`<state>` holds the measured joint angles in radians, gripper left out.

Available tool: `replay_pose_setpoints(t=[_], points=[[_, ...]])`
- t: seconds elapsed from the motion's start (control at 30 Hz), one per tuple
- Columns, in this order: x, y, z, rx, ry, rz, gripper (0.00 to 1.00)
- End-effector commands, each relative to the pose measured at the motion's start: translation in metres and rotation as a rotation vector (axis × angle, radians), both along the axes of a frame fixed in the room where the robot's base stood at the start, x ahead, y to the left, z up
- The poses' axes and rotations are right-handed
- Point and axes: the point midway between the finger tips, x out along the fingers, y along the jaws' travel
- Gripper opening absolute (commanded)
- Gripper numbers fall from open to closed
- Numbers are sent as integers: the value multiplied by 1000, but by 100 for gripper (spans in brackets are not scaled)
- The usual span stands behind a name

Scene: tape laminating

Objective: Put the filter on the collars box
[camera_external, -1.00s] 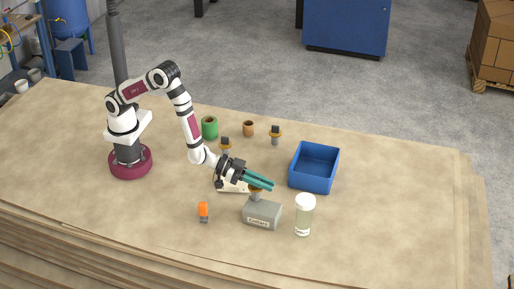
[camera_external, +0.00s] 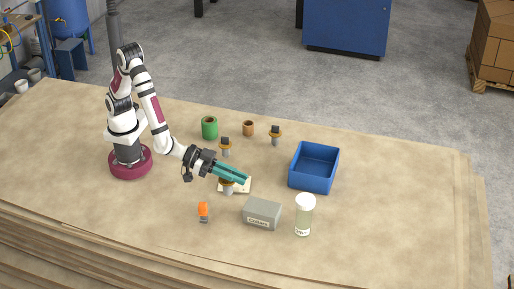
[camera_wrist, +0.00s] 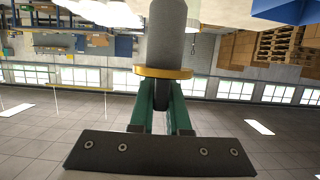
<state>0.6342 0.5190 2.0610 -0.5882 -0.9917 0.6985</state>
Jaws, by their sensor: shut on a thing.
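The collars box (camera_external: 262,214) is a grey block with a white label, near the table's front; its top is bare. My gripper (camera_external: 240,178) has teal fingers shut on a grey cylindrical part with an orange flange (camera_external: 228,189). It holds this part left of the box, over or at a pale plate (camera_external: 242,186). In the wrist view the grey cylinder (camera_wrist: 166,35) points away from the fingers, with its flange just beyond the tips. No label marks any part as the filter, so I cannot tell whether the held part is it.
Two similar flanged parts (camera_external: 225,146) (camera_external: 275,135) stand behind, with a green cup (camera_external: 209,128) and a brown cup (camera_external: 248,129). A blue bin (camera_external: 314,168) and a white-lidded jar (camera_external: 305,216) stand right. A small orange-and-grey item (camera_external: 203,211) lies left of the box.

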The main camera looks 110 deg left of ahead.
Motion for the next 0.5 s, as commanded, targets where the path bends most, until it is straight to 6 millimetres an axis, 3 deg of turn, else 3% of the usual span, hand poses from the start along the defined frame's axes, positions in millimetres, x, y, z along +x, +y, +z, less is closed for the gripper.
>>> replay_pose_setpoints(t=[0.07,0.3,0.5], points=[[8,2,-4,1,2,4,0],[56,55,-47,2,3,8,0],[81,81,-69,0,1,3,0]])
